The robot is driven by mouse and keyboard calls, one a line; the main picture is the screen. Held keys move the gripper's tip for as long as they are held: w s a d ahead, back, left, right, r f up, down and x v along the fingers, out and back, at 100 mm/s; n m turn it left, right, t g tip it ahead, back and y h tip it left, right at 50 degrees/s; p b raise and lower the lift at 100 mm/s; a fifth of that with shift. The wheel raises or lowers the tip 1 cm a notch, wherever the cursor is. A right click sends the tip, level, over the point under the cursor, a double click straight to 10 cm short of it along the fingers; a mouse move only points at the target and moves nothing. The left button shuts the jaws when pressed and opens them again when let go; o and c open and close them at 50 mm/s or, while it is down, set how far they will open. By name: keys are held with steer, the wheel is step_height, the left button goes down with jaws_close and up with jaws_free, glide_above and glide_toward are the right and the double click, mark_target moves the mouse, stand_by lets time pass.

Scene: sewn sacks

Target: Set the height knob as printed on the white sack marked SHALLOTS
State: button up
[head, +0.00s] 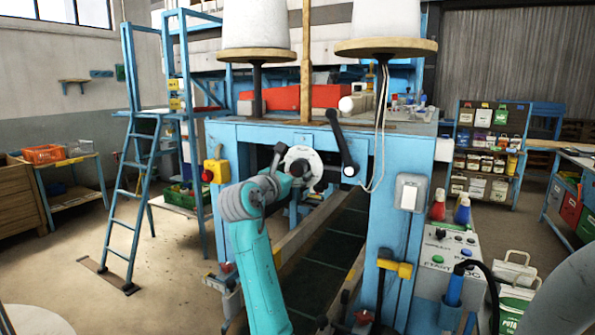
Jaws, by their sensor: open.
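My teal arm reaches up from the bottom, and my gripper (297,168) is at its far end, small and dark against a white round disc (304,158) on the blue machine. The gripper is open; its fingertips are hard to make out, and I cannot tell whether they touch anything. A black crank arm (342,142) with white ends is on the machine's front, right of the gripper. I cannot tell which part is the height knob. No sack marked SHALLOTS can be read; a white sack with green print (514,303) at lower right reads something like POTA.
A control box (447,250) with coloured buttons stands right of the machine, with red and blue bottles behind it. A blue ladder (130,160) stands left. Shelves of small sacks (490,140) are at the back right. Open floor lies at left.

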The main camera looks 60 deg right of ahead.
steer(key=shift+w+d, duration=0.15)
steer(key=shift+d, duration=1.25)
steer(key=c, duration=1.1)
steer(key=shift+c, duration=0.2)
